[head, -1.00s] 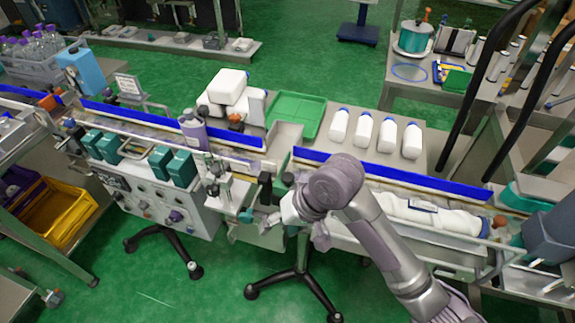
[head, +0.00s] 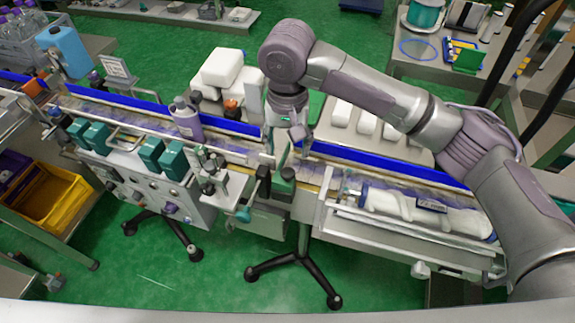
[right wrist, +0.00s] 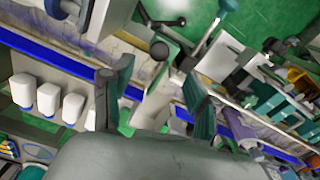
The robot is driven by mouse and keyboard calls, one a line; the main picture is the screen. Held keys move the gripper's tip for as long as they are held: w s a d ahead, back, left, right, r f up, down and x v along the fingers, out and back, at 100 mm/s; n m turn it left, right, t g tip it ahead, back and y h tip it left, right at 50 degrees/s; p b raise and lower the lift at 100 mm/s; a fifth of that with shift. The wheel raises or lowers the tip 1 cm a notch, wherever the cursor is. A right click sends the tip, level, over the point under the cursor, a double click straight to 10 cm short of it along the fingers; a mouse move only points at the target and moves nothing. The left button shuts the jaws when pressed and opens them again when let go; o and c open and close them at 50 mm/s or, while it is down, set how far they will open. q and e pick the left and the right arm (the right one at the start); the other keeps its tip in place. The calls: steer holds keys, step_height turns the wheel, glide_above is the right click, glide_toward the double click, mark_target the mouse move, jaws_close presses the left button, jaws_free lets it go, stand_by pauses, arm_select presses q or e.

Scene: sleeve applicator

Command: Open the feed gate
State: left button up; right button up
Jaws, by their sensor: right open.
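The conveyor (head: 330,172) with blue side rails crosses the head view. A dark green block with a black knob (head: 286,173) stands at its near edge and looks like the feed gate, though I cannot be sure. The block (right wrist: 172,42) and black knob (right wrist: 159,51) also show in the right wrist view, beyond my fingers. My right gripper (head: 290,148) points down over the conveyor, just behind the block. In the right wrist view my right gripper (right wrist: 152,105) has its fingers spread, with nothing held between them. My left gripper is not in view.
A purple-grey bottle (head: 187,119) stands on the belt to the left. A metal post fixture (head: 212,172) stands left of the block. White bottles (head: 366,122) lie behind the conveyor. A wrapped white roll (head: 400,204) lies at the front right.

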mark_target(288, 173)
step_height(288, 173, down, 8)
steer(key=shift+r+p, duration=0.2)
steer(key=shift+p, duration=0.2)
steer(key=shift+f, duration=0.5)
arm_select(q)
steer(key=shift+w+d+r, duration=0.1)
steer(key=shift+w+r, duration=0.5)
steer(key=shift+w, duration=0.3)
arm_select(e)
steer(key=shift+c, duration=1.1)
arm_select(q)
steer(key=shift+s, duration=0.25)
arm_select(e)
jaws_close()
